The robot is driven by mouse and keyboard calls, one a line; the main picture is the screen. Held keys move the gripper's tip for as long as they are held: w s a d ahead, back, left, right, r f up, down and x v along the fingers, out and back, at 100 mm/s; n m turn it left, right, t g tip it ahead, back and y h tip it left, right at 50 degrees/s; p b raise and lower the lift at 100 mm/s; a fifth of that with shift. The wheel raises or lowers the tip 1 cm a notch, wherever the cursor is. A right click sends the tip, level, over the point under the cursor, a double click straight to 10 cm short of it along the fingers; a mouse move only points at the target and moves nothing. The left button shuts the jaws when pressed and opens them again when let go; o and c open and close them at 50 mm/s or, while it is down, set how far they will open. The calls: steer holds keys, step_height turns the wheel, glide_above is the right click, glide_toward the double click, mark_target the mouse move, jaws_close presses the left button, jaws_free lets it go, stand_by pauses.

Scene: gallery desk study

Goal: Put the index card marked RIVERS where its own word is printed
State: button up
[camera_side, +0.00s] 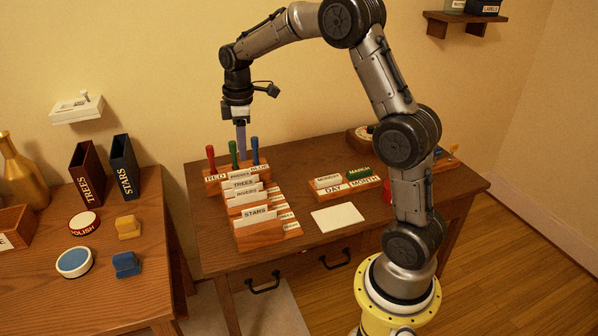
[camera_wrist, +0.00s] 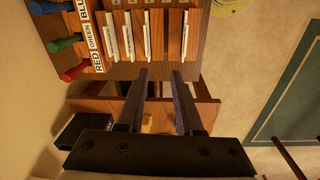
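The index card marked RIVERS (camera_side: 246,194) stands in a stepped wooden card rack (camera_side: 270,238) on the desk, behind the STARS card (camera_side: 258,215) and in front of the TREES card (camera_side: 240,185). Another card (camera_side: 238,176) stands at the back, its word too small to read surely. Small printed labels (camera_side: 286,216) run down the rack's right side; I cannot read them. My gripper (camera_side: 241,151) is above the back of the rack. In the wrist view my gripper (camera_wrist: 161,73) has its fingers apart with nothing between them, and several white card edges (camera_wrist: 128,36) show beyond.
Red (camera_side: 211,157), green (camera_side: 233,152) and blue (camera_side: 255,151) handles stand upright in a labelled holder behind the cards. A DAY and MONTH block holder (camera_side: 346,193) and a blank white sheet (camera_side: 338,216) lie to the right. A side table (camera_side: 100,285) stands left.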

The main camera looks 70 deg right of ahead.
steer(key=s+a+r+m+t, duration=0.25)
steer(key=s+a+r, duration=0.3)
steer(key=s, duration=0.35)
steer(key=s+a+r+m+t, duration=0.1)
steer(key=s+a+r+m, duration=0.25)
steer(key=s+a, duration=0.45)
steer(key=s+f+m+t, duration=0.1)
steer(key=s+f, duration=0.1)
steer(key=s, duration=0.7)
steer(key=shift+s+a+m, duration=0.2)
steer(key=shift+s+m, duration=0.1)
steer(key=shift+m, duration=0.1)
